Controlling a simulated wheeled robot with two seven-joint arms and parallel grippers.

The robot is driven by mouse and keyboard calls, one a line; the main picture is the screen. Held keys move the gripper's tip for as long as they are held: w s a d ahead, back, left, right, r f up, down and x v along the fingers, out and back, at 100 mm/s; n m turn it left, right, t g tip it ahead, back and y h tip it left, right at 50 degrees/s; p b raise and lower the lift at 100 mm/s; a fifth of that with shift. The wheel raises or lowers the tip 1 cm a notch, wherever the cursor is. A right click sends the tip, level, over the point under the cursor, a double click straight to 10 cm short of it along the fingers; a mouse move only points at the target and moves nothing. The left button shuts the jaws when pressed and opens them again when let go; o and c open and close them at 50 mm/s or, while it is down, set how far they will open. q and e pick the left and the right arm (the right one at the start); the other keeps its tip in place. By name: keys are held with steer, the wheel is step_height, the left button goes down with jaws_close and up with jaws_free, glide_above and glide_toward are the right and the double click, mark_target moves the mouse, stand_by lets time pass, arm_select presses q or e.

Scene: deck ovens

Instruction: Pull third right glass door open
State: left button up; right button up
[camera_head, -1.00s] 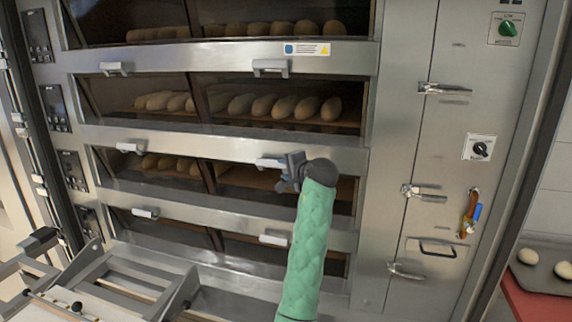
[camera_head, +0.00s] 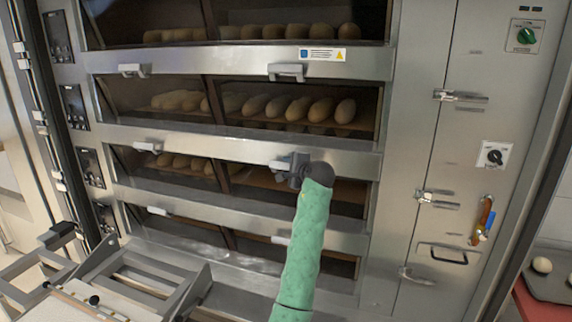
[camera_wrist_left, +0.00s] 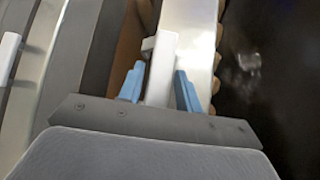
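The third-row right glass door (camera_head: 345,190) is a dark pane in a steel frame; it looks closed. Its pale bar handle (camera_head: 280,164) is on the top rail, partly hidden by my left gripper (camera_head: 296,170). My left gripper comes up from below on a green-sleeved arm. In the left wrist view its two blue fingers (camera_wrist_left: 159,88) stand on either side of the white handle (camera_wrist_left: 161,68). A thin gap shows beside the left finger, so the gripper looks open around the bar. My right gripper is out of view.
Other deck doors with handles are above (camera_head: 286,72), below and left (camera_head: 148,147); loaves show behind several panes. Right are a steel panel with latches (camera_head: 460,96) and a tray of dough (camera_head: 552,284). A metal loader frame (camera_head: 150,275) stands at lower left.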

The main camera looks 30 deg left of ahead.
arm_select(q)
steer(key=shift+w+a+f, duration=0.15)
steer(key=shift+w+a, duration=0.15)
steer(key=shift+a, duration=0.15)
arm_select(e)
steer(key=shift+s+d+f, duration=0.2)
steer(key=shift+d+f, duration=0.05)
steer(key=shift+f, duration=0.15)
arm_select(q)
steer(key=shift+c, duration=0.4)
jaws_close()
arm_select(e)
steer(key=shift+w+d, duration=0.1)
arm_select(q)
steer(key=shift+f, duration=0.15)
